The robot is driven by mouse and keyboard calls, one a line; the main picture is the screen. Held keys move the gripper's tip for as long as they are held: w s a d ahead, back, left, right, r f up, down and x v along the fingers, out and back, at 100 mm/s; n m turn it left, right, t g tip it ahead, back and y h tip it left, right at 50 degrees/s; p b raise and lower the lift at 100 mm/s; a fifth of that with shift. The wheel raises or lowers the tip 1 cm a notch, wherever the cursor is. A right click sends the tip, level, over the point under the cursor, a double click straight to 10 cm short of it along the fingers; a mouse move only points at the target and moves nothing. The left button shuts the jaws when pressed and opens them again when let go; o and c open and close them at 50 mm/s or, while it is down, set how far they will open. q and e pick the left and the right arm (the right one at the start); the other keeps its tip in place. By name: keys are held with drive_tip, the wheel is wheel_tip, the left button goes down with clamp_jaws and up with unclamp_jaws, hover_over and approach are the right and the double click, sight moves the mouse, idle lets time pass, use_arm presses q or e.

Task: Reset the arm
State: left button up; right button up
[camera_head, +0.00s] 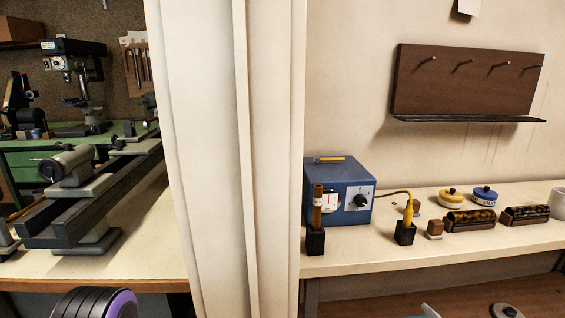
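Neither of my grippers shows in the head view. A dark ribbed round part with a purple rim shows at the bottom left edge, cut off by the frame. I cannot tell for sure whether it belongs to my arm. A small pale grey piece (429,311) shows at the bottom edge right of the middle, too cut off to identify.
A white pillar (220,150) divides the view. On the right bench (350,262) stand a blue control box (346,196), a yellow-handled tool (408,213), brushes (470,219) and tins (484,196). A peg rack (465,80) hangs above. A lathe-like machine (95,195) stands left.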

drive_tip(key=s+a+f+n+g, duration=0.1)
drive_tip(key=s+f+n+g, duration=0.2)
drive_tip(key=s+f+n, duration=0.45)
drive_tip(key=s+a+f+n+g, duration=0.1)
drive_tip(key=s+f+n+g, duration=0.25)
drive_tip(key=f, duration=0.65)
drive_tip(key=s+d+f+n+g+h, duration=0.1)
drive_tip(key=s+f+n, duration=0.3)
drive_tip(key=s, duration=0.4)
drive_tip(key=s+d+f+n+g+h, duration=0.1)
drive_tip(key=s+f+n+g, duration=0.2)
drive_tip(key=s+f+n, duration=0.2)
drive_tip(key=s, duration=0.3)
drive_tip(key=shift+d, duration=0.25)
